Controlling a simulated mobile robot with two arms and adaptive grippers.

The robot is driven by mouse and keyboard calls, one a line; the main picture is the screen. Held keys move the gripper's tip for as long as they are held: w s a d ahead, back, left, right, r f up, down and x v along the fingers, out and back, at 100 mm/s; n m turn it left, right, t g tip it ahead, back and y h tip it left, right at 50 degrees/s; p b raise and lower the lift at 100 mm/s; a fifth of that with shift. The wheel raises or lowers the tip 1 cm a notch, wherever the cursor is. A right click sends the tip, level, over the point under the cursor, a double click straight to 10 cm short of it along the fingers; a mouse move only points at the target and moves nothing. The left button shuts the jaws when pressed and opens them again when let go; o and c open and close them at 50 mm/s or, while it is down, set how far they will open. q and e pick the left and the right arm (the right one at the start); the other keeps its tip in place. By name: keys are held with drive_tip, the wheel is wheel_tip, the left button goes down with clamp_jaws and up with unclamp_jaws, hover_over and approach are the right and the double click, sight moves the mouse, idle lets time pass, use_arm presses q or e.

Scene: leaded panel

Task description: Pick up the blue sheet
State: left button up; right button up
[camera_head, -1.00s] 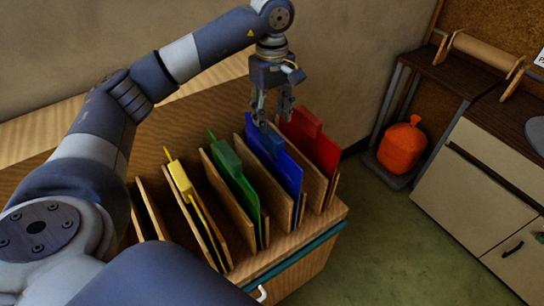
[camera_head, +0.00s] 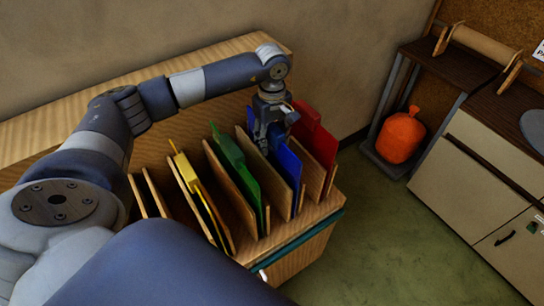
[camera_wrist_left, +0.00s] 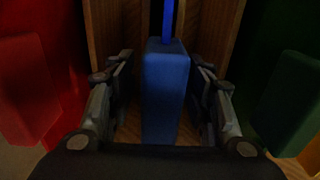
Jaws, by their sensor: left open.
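The blue sheet (camera_head: 289,166) stands upright in a slot of the wooden rack, between wooden dividers. Its thick blue grip block (camera_wrist_left: 165,92) shows in the left wrist view, between the two fingers. My left gripper (camera_head: 268,146) points down over the top of the blue sheet and hides part of it. In the left wrist view the left gripper (camera_wrist_left: 163,100) is open, with one finger on each side of the block and a gap visible on both sides. My right gripper is not in view.
A red sheet (camera_head: 318,140) stands right of the blue one; a green sheet (camera_head: 237,170) and a yellow sheet (camera_head: 187,175) stand to its left. Wooden dividers (camera_head: 228,185) separate them. An orange container (camera_head: 401,137) sits on a low shelf at right.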

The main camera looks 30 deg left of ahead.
use_arm(q)
clamp_jaws()
drive_tip(key=shift+r, duration=0.2)
drive_tip(key=shift+w, duration=0.1)
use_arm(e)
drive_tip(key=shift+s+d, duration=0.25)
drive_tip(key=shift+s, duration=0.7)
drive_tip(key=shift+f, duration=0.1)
